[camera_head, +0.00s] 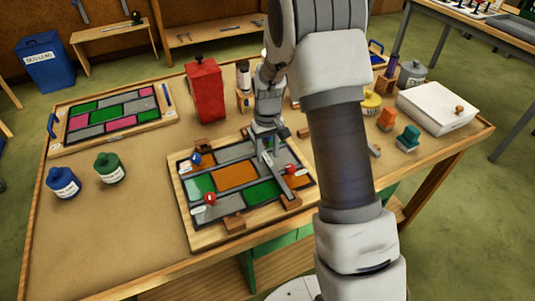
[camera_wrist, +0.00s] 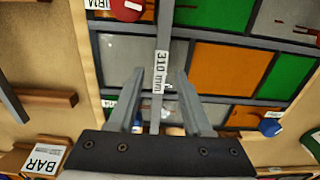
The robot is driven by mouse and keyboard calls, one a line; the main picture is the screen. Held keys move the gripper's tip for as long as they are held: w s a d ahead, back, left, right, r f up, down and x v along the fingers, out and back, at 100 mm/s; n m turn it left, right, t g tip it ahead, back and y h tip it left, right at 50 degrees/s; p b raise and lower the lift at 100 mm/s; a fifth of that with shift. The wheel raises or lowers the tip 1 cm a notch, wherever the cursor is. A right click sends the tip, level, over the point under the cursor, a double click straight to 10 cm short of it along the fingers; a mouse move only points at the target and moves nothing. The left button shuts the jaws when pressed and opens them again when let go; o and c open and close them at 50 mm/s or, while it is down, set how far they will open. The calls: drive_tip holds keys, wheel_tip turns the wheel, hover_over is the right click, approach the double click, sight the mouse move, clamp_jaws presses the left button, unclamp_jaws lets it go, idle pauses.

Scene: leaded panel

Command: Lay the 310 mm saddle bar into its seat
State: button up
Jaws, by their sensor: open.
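The 310 mm saddle bar (camera_wrist: 164,35) is a thin grey bar with a white "310 mm" label. It lies across the leaded panel (camera_wrist: 222,67), running up and down in the wrist view. In the head view the bar (camera_head: 281,179) slants over the right part of the panel (camera_head: 236,177). My gripper (camera_wrist: 160,78) is open, with one finger on each side of the bar and a visible gap to both. In the head view my gripper (camera_head: 266,131) is over the panel's far right part. Whether the bar rests in its seat cannot be told.
A red knob (camera_head: 210,198) and a blue knob (camera_head: 196,159) stand on the panel. Wooden blocks (camera_head: 234,223) line its edge. A red canister (camera_head: 205,89) stands behind, a second panel (camera_head: 112,115) lies at left, and a white box (camera_head: 436,106) sits at right.

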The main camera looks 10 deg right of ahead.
sight(268, 159)
wheel_tip(268, 159, up, 11)
drive_tip(key=s+r+m+t, duration=0.1)
drive_tip(key=s+r+t, duration=0.2)
drive_tip(key=s+r, duration=0.95)
drive_tip(key=s+r+m+t, duration=0.1)
drive_tip(key=s+r+t, duration=0.1)
drive_tip(key=s, duration=1.2)
drive_tip(key=shift+r+t, duration=0.25)
drive_tip(key=shift+t, duration=0.05)
idle(0.6)
